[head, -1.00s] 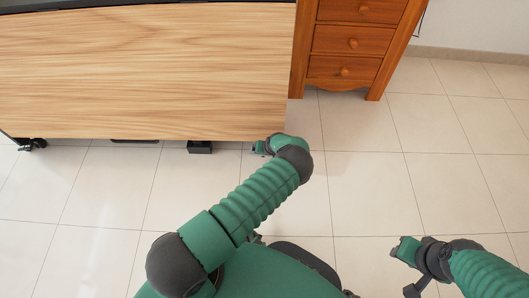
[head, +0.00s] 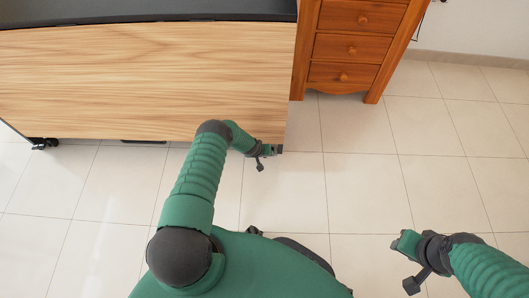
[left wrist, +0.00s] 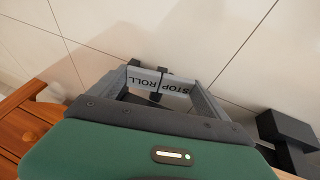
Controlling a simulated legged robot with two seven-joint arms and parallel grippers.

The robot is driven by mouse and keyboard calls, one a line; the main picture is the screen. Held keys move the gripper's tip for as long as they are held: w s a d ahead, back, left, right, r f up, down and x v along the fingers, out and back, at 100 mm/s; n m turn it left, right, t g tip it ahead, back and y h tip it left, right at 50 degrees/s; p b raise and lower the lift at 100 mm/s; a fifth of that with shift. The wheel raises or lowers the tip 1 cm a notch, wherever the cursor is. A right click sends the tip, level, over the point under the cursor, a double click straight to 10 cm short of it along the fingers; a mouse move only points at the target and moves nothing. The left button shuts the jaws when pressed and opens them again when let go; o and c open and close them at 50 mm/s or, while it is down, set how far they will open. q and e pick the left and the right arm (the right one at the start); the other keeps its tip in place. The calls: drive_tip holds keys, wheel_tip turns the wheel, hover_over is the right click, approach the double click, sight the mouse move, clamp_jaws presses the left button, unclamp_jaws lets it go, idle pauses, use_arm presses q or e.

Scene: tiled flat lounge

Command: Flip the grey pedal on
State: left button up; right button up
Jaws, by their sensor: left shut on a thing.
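The grey pedal (left wrist: 143,77), marked STOP and ROLL, shows in the left wrist view between the two grey fingers of my left gripper (left wrist: 158,84). The fingers are shut on its two ends. A dark part lies behind and below the pedal. In the head view my left gripper (head: 272,150) is low at the right end of the wooden panel (head: 150,80), just above the floor; the pedal's lettering cannot be made out there. My right gripper (head: 402,246) hangs over bare floor at the lower right, away from the panel; its finger gap is unclear.
A black top (head: 150,12) runs above the wooden panel. A black caster (head: 44,143) stands at its left end. A wooden drawer cabinet (head: 345,48) stands right of the panel. A black block (left wrist: 287,130) shows beside my left gripper. The tiled floor on the right is clear.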

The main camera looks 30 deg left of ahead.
use_arm(q)
drive_tip(key=shift+s+d+f, duration=0.1)
drive_tip(key=shift+s+f, duration=0.05)
drive_tip(key=o, duration=1.2)
drive_tip(key=shift+c, duration=0.2)
drive_tip(key=p+v, duration=1)
drive_tip(key=v, duration=0.6)
drive_tip(key=shift+r, duration=0.3)
drive_tip(key=shift+s, duration=0.15)
